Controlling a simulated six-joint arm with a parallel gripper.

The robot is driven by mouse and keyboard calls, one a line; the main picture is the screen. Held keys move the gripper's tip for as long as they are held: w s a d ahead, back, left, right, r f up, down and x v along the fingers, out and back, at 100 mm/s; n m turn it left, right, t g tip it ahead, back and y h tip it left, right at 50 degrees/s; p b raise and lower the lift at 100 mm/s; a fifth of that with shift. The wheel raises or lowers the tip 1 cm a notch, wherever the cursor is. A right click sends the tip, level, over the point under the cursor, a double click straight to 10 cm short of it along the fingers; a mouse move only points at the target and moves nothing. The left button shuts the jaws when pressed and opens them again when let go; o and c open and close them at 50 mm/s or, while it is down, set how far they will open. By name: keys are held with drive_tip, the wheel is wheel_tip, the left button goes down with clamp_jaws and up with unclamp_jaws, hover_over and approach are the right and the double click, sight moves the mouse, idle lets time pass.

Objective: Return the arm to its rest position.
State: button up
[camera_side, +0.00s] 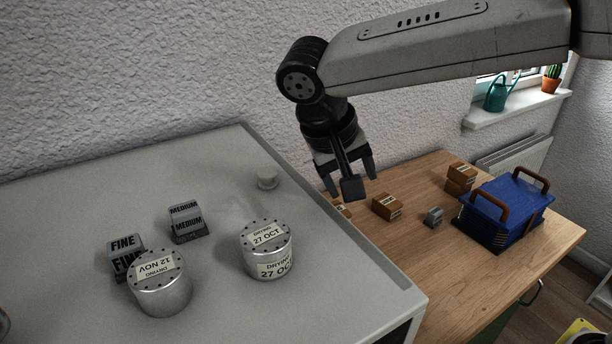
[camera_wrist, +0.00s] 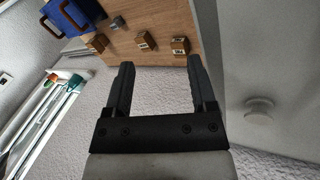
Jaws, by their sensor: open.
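My gripper (camera_side: 347,178) hangs from my arm above the gap between the grey cabinet top (camera_side: 215,260) and the wooden desk (camera_side: 440,265). Its two fingers are apart, with nothing seen between them. In the wrist view my gripper (camera_wrist: 160,75) shows both fingers spread and empty, with the desk and wall beyond. The gripper covers part of the small brown boxes behind it in the side view.
On the cabinet stand two "DRYING" tins (camera_side: 160,283) (camera_side: 267,248), FINE and MEDIUM blocks (camera_side: 124,252) (camera_side: 188,222) and a white knob (camera_side: 267,178). The desk holds small brown boxes (camera_side: 387,206), a grey block (camera_side: 433,216) and a blue toolbox (camera_side: 503,210).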

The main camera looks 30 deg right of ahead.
drive_tip(key=s+d+f+n+y, duration=0.1)
drive_tip(key=s+d+f, duration=0.2)
drive_tip(key=d+f, duration=0.2)
drive_tip(key=s+d+f+n+t+y, duration=0.1)
drive_tip(key=s+d+f+y, duration=0.1)
drive_tip(key=d+f, duration=0.4)
drive_tip(key=s+d+f+n+t+y, duration=0.1)
drive_tip(key=s+d+f, duration=0.3)
drive_tip(key=d+f, duration=0.2)
drive_tip(key=shift+s+d+f+y, duration=0.3)
drive_tip(key=shift+d+y, duration=0.1)
drive_tip(key=shift+d, duration=0.5)
